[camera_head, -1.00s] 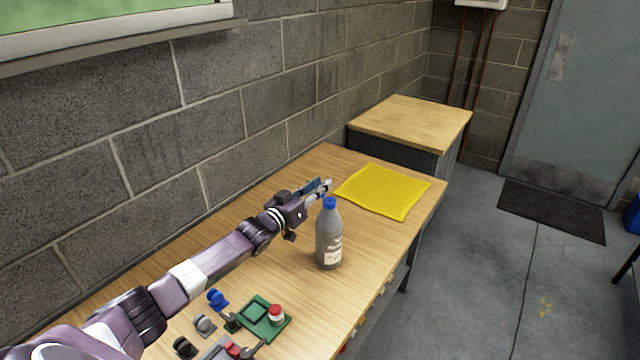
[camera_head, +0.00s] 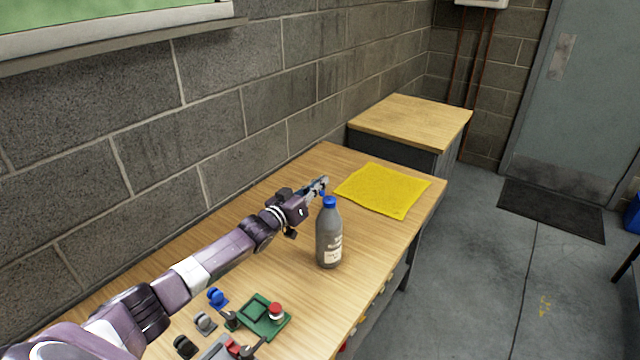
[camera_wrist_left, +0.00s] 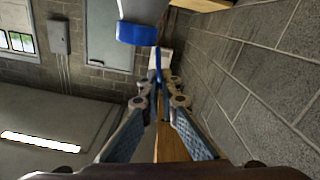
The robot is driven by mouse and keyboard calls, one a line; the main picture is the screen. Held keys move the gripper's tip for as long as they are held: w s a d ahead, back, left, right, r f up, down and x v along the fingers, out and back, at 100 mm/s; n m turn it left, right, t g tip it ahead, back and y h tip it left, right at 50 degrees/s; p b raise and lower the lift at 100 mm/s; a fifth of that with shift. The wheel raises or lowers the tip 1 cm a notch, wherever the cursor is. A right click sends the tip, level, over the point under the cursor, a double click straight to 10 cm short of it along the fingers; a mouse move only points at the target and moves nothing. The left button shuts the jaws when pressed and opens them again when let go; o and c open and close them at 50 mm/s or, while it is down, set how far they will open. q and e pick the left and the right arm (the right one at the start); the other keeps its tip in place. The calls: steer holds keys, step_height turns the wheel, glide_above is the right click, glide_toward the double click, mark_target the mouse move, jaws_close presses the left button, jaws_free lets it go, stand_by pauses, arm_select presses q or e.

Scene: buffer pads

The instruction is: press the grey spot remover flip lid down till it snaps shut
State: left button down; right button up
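The grey spot remover bottle (camera_head: 329,240) stands upright near the front edge of the wooden table, its label facing front. Its blue cap (camera_head: 330,202) is on top; it also shows at the top of the left wrist view (camera_wrist_left: 138,34). I cannot clearly tell the flip lid's angle. My left gripper (camera_head: 322,184) is just behind the cap, at or above cap height, with its fingers drawn together. In the left wrist view its fingers (camera_wrist_left: 160,88) converge beside the cap around a thin blue strip, which may be the lid or finger pads. My right gripper is not in view.
A yellow cloth (camera_head: 384,190) lies behind the bottle. A green block with a red button (camera_head: 264,315) and several small switches lie at the table's near end. The block wall runs along the left. A lower cabinet (camera_head: 412,122) stands beyond. Table around the bottle is clear.

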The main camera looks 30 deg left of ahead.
arm_select(q)
steer(key=shift+d+m, duration=0.1)
steer(key=shift+m, duration=0.2)
steer(key=m, duration=0.1)
steer(key=d+m, duration=0.1)
steer(key=m, duration=0.1)
steer(key=shift+s+d, duration=0.1)
steer(key=shift+d, duration=0.05)
steer(key=shift+d+f+m+b, duration=0.1)
steer(key=shift+d+m+b, duration=0.2)
steer(key=shift+m, duration=0.55)
steer(key=shift+d+m+b, duration=0.25)
steer(key=shift+m+b, duration=0.05)
steer(key=shift+m, duration=0.55)
steer(key=c, duration=2.2)
jaws_free()
steer(key=shift+s, duration=0.1)
steer(key=s, duration=0.8)
steer(key=s+a, duration=0.1)
steer(key=s, duration=0.3)
